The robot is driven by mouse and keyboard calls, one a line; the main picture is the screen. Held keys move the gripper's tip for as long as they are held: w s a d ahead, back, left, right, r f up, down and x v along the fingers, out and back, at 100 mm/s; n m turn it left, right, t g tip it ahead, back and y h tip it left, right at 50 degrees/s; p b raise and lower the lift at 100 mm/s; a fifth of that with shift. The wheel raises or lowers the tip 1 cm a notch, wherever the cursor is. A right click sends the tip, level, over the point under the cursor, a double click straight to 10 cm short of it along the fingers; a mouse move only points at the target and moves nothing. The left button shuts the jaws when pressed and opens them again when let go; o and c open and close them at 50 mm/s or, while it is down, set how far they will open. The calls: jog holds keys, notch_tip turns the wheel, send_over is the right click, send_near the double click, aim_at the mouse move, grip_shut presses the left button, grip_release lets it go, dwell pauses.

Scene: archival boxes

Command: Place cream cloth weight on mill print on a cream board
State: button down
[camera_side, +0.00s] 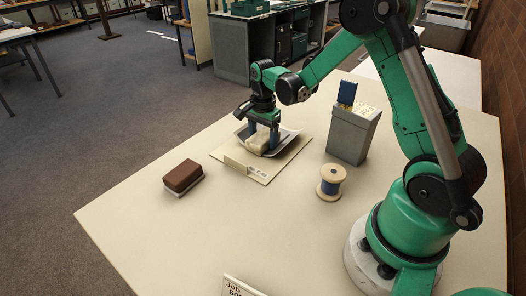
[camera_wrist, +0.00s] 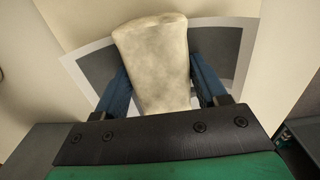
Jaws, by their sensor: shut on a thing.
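The cream cloth weight (camera_wrist: 152,62) is between the two blue fingers of my gripper (camera_wrist: 155,92), which is shut on it. In the side view the weight (camera_side: 257,144) is low over the mill print (camera_side: 284,136), a curled sheet with a white border and grey picture. The print lies on the cream board (camera_side: 262,178), which has a small label at its front edge. In the wrist view the print (camera_wrist: 229,38) shows on both sides of the weight; its middle is hidden. I cannot tell whether the weight touches the print.
A brown-topped block (camera_side: 183,177) lies left of the board. A grey box (camera_side: 352,133) with a blue item in it stands to the right. A spool of blue thread (camera_side: 331,182) stands in front of the box. A label card (camera_side: 241,287) is at the front.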

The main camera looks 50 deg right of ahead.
aim_at(263, 135)
jog(key=shift+c, duration=0.2)
grip_release()
jog(key=shift+r, duration=0.1)
notch_tip(263, 135, up, 11)
jog(key=s+a+r+n+t, duration=0.2)
jog(key=s+a+n+t, duration=0.5)
jog(key=a+n, duration=0.5)
jog(key=shift+s+n, duration=1)
jog(key=shift+n, duration=2)
